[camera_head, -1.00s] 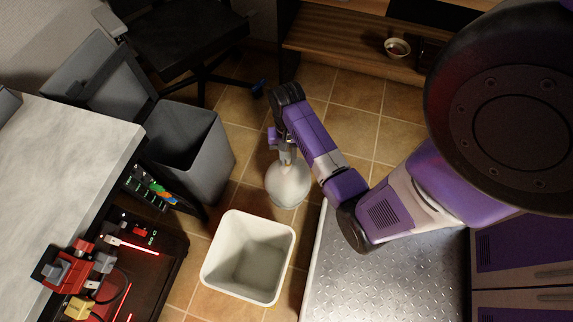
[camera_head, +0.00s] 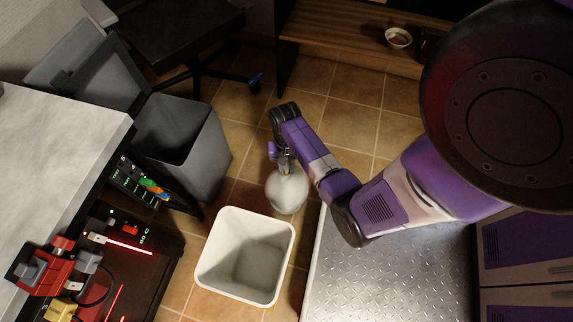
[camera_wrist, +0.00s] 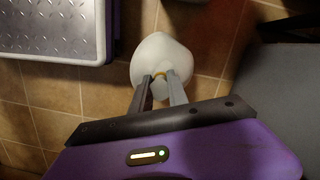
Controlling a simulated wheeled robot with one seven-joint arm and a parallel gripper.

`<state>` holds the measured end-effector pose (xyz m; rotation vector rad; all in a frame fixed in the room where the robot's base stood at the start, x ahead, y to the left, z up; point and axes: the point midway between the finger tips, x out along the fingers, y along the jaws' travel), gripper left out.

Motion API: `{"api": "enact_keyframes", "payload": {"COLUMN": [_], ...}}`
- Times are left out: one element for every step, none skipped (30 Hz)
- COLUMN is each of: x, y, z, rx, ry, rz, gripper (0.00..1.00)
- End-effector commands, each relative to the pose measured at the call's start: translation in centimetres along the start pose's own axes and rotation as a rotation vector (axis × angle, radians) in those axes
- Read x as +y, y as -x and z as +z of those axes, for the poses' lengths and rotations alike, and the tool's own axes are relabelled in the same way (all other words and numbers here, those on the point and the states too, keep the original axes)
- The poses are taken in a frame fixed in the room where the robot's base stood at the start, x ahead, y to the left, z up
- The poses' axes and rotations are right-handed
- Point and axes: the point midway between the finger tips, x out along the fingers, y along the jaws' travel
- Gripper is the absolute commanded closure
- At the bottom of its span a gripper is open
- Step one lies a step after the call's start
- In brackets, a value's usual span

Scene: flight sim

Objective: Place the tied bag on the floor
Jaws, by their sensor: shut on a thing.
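The tied bag (camera_head: 287,192) is white, rounded and partly see-through. It hangs below my gripper (camera_head: 284,165) in the head view, just behind the open white bin. In the wrist view the bag (camera_wrist: 161,60) lies past the fingertips, with a yellowish tie at its neck. My gripper (camera_wrist: 160,77) is shut on that neck. The tiled floor (camera_head: 245,105) is around and beneath the bag. I cannot tell whether the bag's underside touches the floor.
An empty white bin (camera_head: 245,255) stands in front of the bag. A dark grey bin (camera_head: 183,145) with its lid open is to the left. A ridged metal platform (camera_head: 390,275) is at the right. Floor is clear behind the bag, up to the wooden shelf (camera_head: 340,40).

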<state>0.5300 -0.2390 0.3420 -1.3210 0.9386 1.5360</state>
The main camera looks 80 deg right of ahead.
Motion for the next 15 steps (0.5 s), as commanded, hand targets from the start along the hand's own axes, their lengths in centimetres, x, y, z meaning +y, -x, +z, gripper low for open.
{"api": "enact_keyframes", "payload": {"x": [-0.05,-0.05,-0.05,-0.05,-0.05,-0.05,-0.04,-0.05,-0.01,-0.01,-0.01,-0.01,-0.01,-0.01,-0.01], "y": [0.19,0.2,0.2,0.19,0.15,0.05,-0.05,-0.14,-0.2,-0.17,-0.17,-0.17,-0.17,-0.17,-0.17], "z": [-0.06,-0.06,-0.06,-0.06,-0.06,-0.07,-0.08,-0.08,-0.04,-0.04,-0.03,-0.03,-0.03,-0.03,-0.03], "rx": [0.002,0.002,0.002,0.002,0.002,0.001,0.001,0.001,0.0,0.0,0.0,0.0,0.0,0.0,0.0], "ry": [0.0,0.0,0.0,0.0,0.0,0.0,0.0,0.0,0.0,0.0,0.0,0.0,0.0,0.0,0.0], "rz": [-0.001,-0.001,-0.001,-0.001,-0.001,-0.001,-0.001,0.0,0.0,0.0,0.0,0.0,0.0,0.0,0.0], "gripper": [1.0,1.0,1.0,1.0,1.0,1.0,1.0,1.0,0.76,0.7,0.64,0.58,0.58,0.58,0.58]}}
